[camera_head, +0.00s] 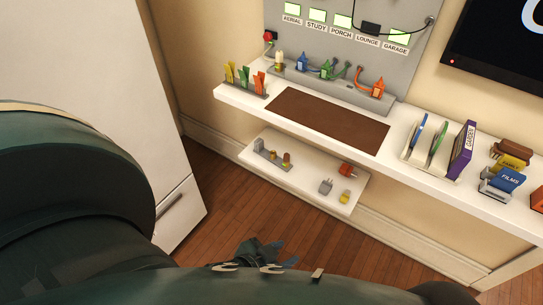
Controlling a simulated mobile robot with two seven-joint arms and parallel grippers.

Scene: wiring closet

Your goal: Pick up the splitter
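No part is clearly readable as the splitter. Small connector-like parts lie on the low white shelf (300,185): a grey plug-like piece (325,187), a small yellow piece (345,196) and a red-orange plug (347,169). A grey holder (262,152) at the shelf's left bears small brass-coloured pieces. My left gripper (262,250) is low in front of this shelf, over the wooden floor, apart from the parts. It is small and dark, and its finger opening is unclear. My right gripper is not in view.
Above is a long white shelf (240,97) with a brown mat (328,120), coloured connectors and upright discs beside a purple box (462,150). A grey panel (340,55) with labelled lights stands behind. A white cabinet (125,85) stands at left. Wooden floor (330,250) is clear.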

